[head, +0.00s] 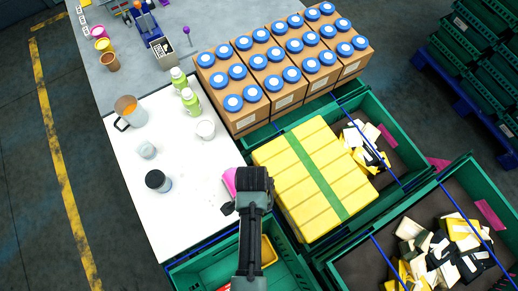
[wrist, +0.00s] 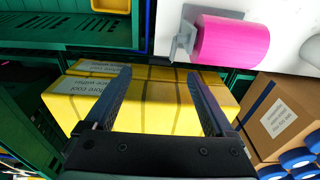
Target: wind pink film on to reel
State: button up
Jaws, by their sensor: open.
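A pink roll (wrist: 233,41), which looks like the reel with pink film on it, sits on a grey bracket (wrist: 183,40) at the edge of the white table in the wrist view. In the head view only part of the pink roll (head: 229,181) shows beside my gripper (head: 254,180), which hides the rest. In the wrist view my gripper (wrist: 157,78) is open and empty, its fingers over a yellow pack (wrist: 155,110). The roll lies beyond the fingertips and to their right. I cannot make out a loose film end on the roll. Pink strips (head: 489,214) and (head: 437,163) lie at the green crates.
The yellow pack with a green band (head: 322,160) stands right of my gripper, beside brown cartons (head: 235,115) with blue lids. Green crates (head: 455,185) hold scraps. The white table (head: 185,215) carries a mug (head: 129,113), green bottles (head: 190,101) and jars; its front part is clear.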

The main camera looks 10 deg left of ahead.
notch_tip(320, 180, up, 12)
jog(key=a+b, duration=0.1)
jog(key=b, duration=0.1)
jog(key=shift+s+r, duration=0.2)
jog(key=shift+s, duration=0.15)
